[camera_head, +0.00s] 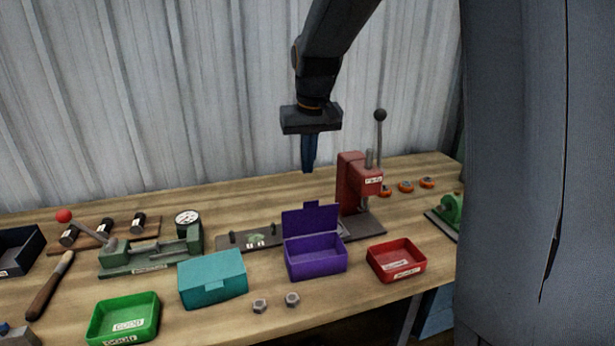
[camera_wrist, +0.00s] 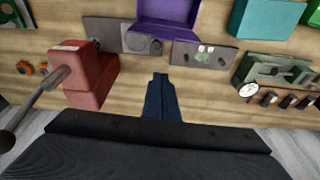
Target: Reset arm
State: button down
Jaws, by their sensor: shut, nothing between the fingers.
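My gripper (camera_head: 309,168) hangs above the back of the workbench, pointing down, with its fingers together and nothing between them. In the wrist view its shut fingertips (camera_wrist: 160,78) show over bare wood, near the grey plate. The open purple box (camera_head: 316,262) stands on the bench in front of and below my gripper, with its lid raised. It also shows at the top of the wrist view (camera_wrist: 165,20). The red press (camera_head: 356,185) stands to the right of my gripper and shows at the left in the wrist view (camera_wrist: 92,75).
On the bench are a teal box (camera_head: 212,279), a green tray (camera_head: 123,319), a red tray (camera_head: 396,262), two nuts (camera_head: 276,302), a green fixture with a dial gauge (camera_head: 150,252) and a brown-handled tool (camera_head: 50,285). A corrugated wall (camera_head: 200,100) stands behind. A large grey surface fills the right side.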

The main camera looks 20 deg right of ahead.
jog(key=s+a+f, duration=0.1)
jog(key=s+f, duration=0.6)
jog(key=s, duration=0.4)
jog(key=s+a+f+g, duration=0.1)
jog(key=s+f, duration=0.5)
jog(key=s, duration=0.5)
jog(key=shift+a+f+n, duration=0.2)
jog(key=shift+f+n, duration=0.1)
jog(key=shift+f, duration=0.05)
